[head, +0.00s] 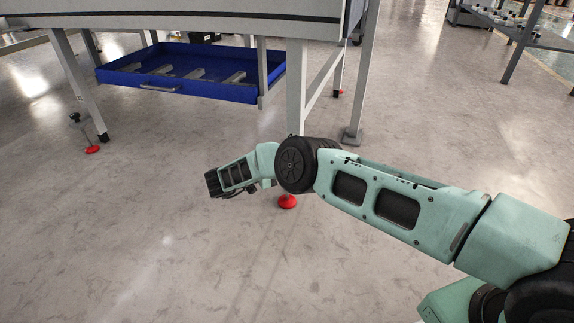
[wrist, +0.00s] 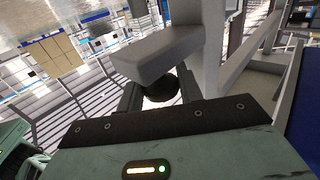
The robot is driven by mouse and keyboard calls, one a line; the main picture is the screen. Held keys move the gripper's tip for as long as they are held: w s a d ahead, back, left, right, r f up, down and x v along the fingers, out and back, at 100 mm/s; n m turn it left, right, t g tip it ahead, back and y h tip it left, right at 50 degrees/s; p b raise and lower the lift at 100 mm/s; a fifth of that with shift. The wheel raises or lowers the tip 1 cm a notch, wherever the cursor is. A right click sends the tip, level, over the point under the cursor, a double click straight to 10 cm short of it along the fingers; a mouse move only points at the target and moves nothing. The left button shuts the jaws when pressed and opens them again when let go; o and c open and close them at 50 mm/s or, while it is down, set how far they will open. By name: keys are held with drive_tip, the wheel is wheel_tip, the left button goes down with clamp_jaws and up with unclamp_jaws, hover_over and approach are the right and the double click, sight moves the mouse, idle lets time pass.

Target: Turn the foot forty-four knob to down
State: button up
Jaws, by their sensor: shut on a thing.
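A dark round knob (wrist: 161,86) shows in the wrist view, just under a thick grey bracket (wrist: 158,55) on a grey leg. My gripper (wrist: 159,93) has one finger on each side of the knob and is shut on it. Which way the knob points I cannot tell, and no marking is readable. In the head view my arm covers the lower part of the near table leg (head: 297,88), and the knob and my fingertips cannot be made out. A red foot (head: 287,202) shows just below my arm.
A blue tray (head: 180,75) hangs under the grey table (head: 200,18). Another leg with a red foot (head: 93,149) and a dark knob (head: 75,117) stands at left. The floor in front is clear. A shelf (head: 525,30) stands at the far right.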

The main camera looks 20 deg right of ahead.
drive_tip(key=o, duration=1)
drive_tip(key=shift+c, duration=0.2)
drive_tip(key=shift+r, duration=0.15)
wheel_tip(320, 180, up, 10)
drive_tip(key=p, duration=0.8)
